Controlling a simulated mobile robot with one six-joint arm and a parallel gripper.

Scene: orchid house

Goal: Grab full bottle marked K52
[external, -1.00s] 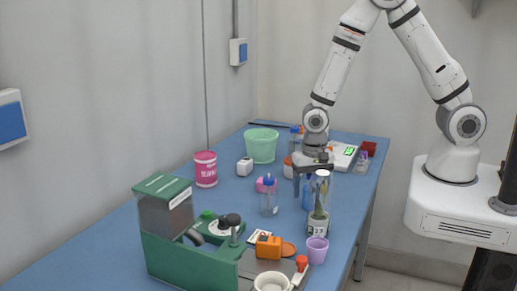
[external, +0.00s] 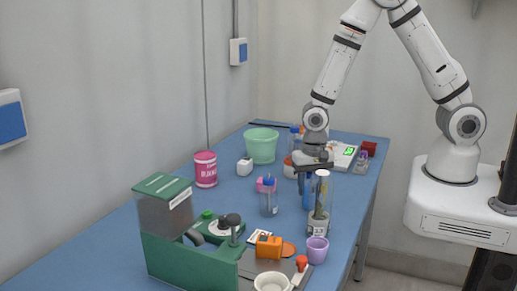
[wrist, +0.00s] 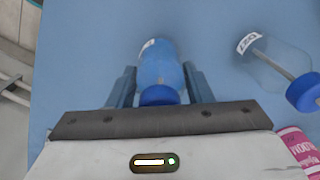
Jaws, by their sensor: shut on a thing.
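A small bottle filled with blue (wrist: 160,62), with a blue cap and a white label, stands between my fingers in the wrist view. The label's writing is not readable. In the external view this blue bottle (external: 307,195) shows partly under my gripper (external: 313,182), behind a tall clear tube. My gripper (wrist: 160,88) is shut on the blue bottle, one finger on each side. A second bottle (wrist: 276,64), clear with a blue cap and a marked label, stands to the right in the wrist view. It also shows in the external view (external: 268,203), left of my gripper.
A green machine (external: 185,245) fills the near end.

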